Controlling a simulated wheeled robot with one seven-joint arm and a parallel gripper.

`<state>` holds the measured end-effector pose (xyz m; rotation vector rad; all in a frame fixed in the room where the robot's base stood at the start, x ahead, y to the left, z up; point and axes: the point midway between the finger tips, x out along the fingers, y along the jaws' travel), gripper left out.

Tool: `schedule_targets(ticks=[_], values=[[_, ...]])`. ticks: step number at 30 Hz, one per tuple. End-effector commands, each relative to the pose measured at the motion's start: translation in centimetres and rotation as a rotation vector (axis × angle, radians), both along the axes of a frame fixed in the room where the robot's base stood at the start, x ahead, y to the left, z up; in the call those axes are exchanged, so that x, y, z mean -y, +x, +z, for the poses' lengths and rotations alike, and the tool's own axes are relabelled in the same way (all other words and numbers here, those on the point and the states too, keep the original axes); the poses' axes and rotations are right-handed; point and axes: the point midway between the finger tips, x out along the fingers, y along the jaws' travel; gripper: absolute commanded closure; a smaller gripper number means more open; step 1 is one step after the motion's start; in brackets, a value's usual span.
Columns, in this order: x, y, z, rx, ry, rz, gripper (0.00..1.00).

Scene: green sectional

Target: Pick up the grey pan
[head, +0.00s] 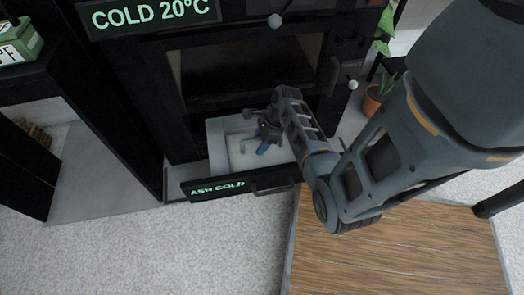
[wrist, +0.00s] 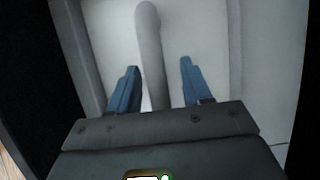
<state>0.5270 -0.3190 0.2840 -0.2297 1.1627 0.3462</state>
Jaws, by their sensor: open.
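The grey pan (head: 218,146) is a pale, box-shaped tray sitting in the open ash drawer at the bottom of the black stove. In the wrist view its light floor (wrist: 215,35) fills much of the picture. A rounded grey bar (wrist: 150,45), seemingly its handle, runs between my blue fingers. My gripper (head: 263,149) is over the pan, pointing down; it also shows in the wrist view (wrist: 161,66). It is open, with one finger on each side of the bar and the left finger closer to it. I cannot tell whether they touch. My arm hides the pan's right part.
The drawer front (head: 215,190), marked "ASH COLD", stands out from the stove (head: 245,75). A potted plant (head: 373,100) is at the right, behind my arm. A dark shelf unit (head: 25,160) is at the left. Carpet (head: 150,250) in front is clear.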

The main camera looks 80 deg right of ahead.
Motion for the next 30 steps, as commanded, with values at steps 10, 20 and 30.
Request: schedule_targets(ticks=[10,20,30], values=[[0.02,0.02,0.1,0.0,-0.001,0.001,0.51],[0.04,0.01,-0.26,0.0,-0.001,0.0,0.51],[0.03,0.0,-0.36,0.0,-0.001,0.001,0.56]])
